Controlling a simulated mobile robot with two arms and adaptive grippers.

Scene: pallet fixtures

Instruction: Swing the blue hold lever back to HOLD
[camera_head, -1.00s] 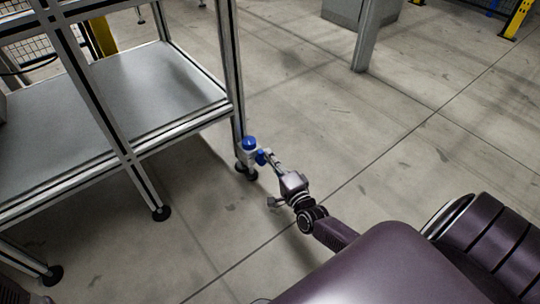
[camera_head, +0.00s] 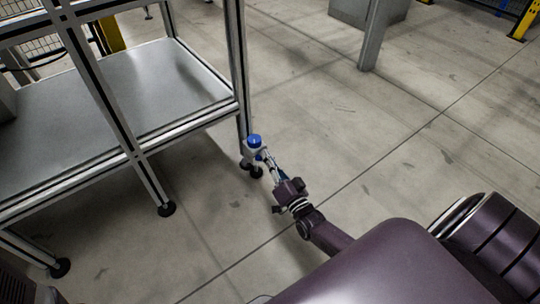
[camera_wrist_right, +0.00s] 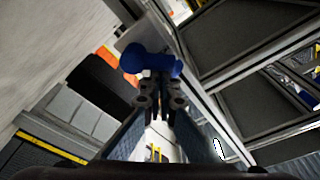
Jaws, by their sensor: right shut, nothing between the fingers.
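A fixture with a round blue cap (camera_head: 254,141) is mounted low at the corner post of the metal frame. The blue hold lever (camera_wrist_right: 150,62) shows large in the right wrist view, just beyond my fingertips. In the head view its blue end (camera_head: 259,155) is small and partly covered by the gripper. My right gripper (camera_head: 267,162) reaches up to the fixture from the lower right. In the wrist view its fingers (camera_wrist_right: 158,97) are together with nothing held. Whether they touch the lever I cannot tell. HOLD markings are not legible. My left gripper is not in view.
The aluminium frame with a grey shelf (camera_head: 150,85) stands on the left, its feet (camera_head: 167,209) on the floor. Concrete floor (camera_head: 340,130) to the right of it is clear. A grey post (camera_head: 375,35) stands at the back.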

